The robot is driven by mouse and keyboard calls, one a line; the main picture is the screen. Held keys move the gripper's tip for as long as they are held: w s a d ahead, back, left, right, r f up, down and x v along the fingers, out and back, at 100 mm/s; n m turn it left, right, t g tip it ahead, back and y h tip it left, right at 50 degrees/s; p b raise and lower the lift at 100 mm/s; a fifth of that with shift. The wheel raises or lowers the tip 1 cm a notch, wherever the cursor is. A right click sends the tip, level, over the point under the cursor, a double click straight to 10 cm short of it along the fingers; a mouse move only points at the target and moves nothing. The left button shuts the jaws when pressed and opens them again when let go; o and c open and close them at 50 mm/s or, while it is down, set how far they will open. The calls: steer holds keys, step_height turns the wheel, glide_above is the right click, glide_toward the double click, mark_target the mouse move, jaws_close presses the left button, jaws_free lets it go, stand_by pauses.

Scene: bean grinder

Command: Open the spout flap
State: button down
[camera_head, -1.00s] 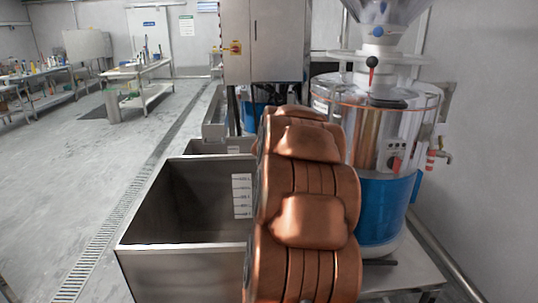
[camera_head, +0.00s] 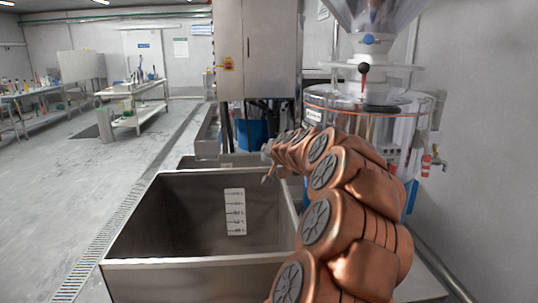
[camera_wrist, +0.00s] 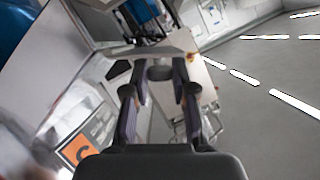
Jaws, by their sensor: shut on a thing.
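In the wrist view my gripper (camera_wrist: 158,96) has its two dark fingers around a dark round knob (camera_wrist: 158,73). A grey metal piece (camera_wrist: 181,42) lies just beyond the fingertips; it looks like part of the spout flap, but I cannot be sure. In the head view my gripper (camera_head: 268,163) is small at the far end of my copper arm, above the back edge of the steel bin. The grinder (camera_head: 375,101) stands behind the arm at the right. Its spout and flap are hidden there by my arm.
An open, empty-looking steel bin (camera_head: 135,264) with a white scale label (camera_head: 235,212) stands in front. A tall steel cabinet (camera_head: 258,50) is behind. A red-handled tap (camera_head: 427,164) sticks out at the right.

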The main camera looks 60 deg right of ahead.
stand_by(0.4)
steer(key=c, duration=1)
jaws_free()
steer(key=shift+o, duration=0.2)
steer(key=shift+s, duration=0.1)
steer(key=v, duration=1.2)
